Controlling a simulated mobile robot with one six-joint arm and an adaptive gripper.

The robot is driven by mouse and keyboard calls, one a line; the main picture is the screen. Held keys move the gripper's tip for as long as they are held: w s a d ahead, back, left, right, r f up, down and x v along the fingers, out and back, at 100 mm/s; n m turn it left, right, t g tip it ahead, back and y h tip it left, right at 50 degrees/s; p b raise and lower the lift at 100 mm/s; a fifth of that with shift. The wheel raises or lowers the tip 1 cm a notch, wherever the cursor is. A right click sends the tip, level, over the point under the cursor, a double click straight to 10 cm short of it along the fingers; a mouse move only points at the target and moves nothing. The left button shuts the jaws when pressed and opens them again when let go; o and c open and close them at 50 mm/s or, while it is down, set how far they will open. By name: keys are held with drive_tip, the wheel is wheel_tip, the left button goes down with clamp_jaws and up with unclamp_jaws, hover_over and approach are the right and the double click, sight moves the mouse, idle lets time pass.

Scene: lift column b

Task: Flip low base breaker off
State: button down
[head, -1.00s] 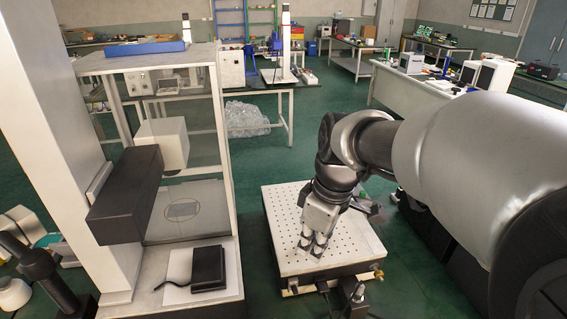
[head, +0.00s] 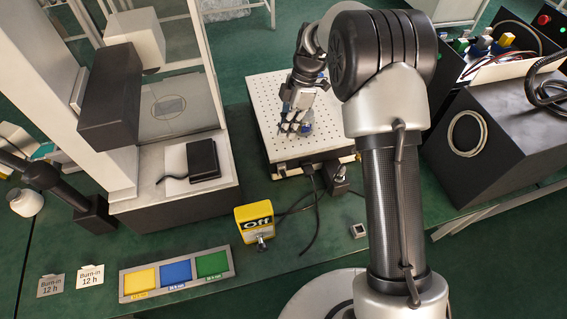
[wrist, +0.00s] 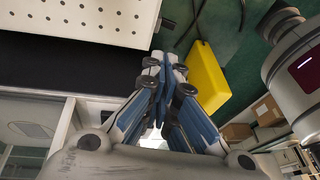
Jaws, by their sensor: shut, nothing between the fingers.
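A yellow box (head: 254,215) with a black "Off" label stands on the green bench top in the head view. A small metal toggle lever (head: 261,242) sticks out at its lower front; I cannot tell its position. A yellow block, likely the same box, shows right of my fingers in the wrist view (wrist: 207,80). My gripper (head: 294,129) is shut and empty, above the perforated white plate, behind the box and apart from it. The closed fingertips show in the wrist view (wrist: 166,58). No written "low base breaker" label is readable.
The perforated plate (head: 262,95) lies behind the box, with dark cables between. A small square switch (head: 358,230) lies to the right. A tray of yellow, blue and green pads (head: 135,283) is front left. A black instrument (head: 488,130) stands right, a tall column stand left.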

drive_tip(key=shift+f, duration=0.1)
drive_tip(key=b, duration=0.3)
approach(282, 175)
drive_tip(key=a+f, duration=0.2)
drive_tip(key=f, duration=0.1)
drive_tip(key=a+f, duration=0.1)
drive_tip(key=f, duration=0.1)
drive_tip(key=shift+s, duration=0.35)
drive_tip(key=shift+s+d+f, duration=0.15)
drive_tip(key=shift+s+f, duration=0.1)
drive_tip(key=shift+f, duration=0.25)
drive_tip(key=shift+s+d+f+b, duration=0.15)
drive_tip(key=shift+s+f+b, duration=0.25)
drive_tip(key=shift+b, duration=0.4)
drive_tip(key=shift+s+f+b, duration=0.1)
drive_tip(key=shift+s+b, duration=0.2)
drive_tip(key=shift+b, duration=0.1)
drive_tip(key=shift+s+d+f+b, duration=0.25)
drive_tip(key=shift+s+f+b, duration=0.5)
drive_tip(key=shift+b, duration=0.35)
drive_tip(key=shift+w+r, duration=0.1)
